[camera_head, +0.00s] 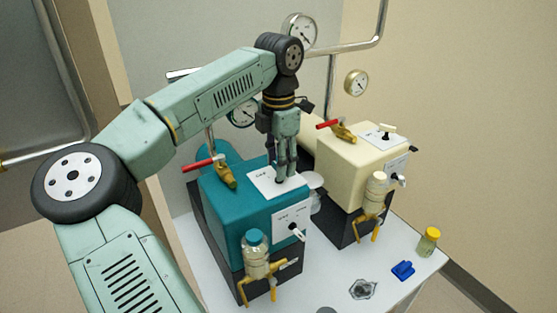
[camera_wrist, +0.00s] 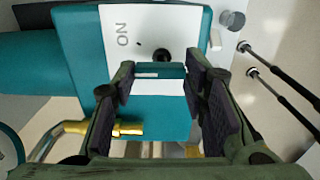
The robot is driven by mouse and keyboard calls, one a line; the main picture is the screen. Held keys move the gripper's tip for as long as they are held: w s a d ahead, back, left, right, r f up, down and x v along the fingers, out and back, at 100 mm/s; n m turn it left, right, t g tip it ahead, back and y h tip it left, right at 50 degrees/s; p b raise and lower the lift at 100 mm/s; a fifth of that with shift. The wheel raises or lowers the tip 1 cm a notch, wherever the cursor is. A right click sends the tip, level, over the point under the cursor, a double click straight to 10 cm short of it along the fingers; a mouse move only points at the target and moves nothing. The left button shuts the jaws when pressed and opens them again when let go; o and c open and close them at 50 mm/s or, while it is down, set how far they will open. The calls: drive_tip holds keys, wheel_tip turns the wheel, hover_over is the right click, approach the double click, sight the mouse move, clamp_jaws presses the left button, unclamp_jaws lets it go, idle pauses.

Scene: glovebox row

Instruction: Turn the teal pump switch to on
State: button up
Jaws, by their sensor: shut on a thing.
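The teal pump (camera_head: 235,205) stands on the white bench, with a white label plate (camera_head: 259,183) on its top. In the wrist view the plate (camera_wrist: 120,20) carries the word ON, beside the black round base of the teal pump switch (camera_wrist: 162,55). My gripper (camera_head: 287,180) points down onto this plate.
A cream pump (camera_head: 345,165) with its own switch (camera_head: 387,130) stands close on the right. Red-handled brass valves (camera_head: 225,172) rise behind both pumps. A glass jar (camera_head: 256,255) hangs at the teal pump's front.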

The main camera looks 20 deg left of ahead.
idle(0.4)
drive_tip(key=o, duration=1.2)
drive_tip(key=shift+c, duration=0.2)
wheel_tip(320, 180, up, 12)
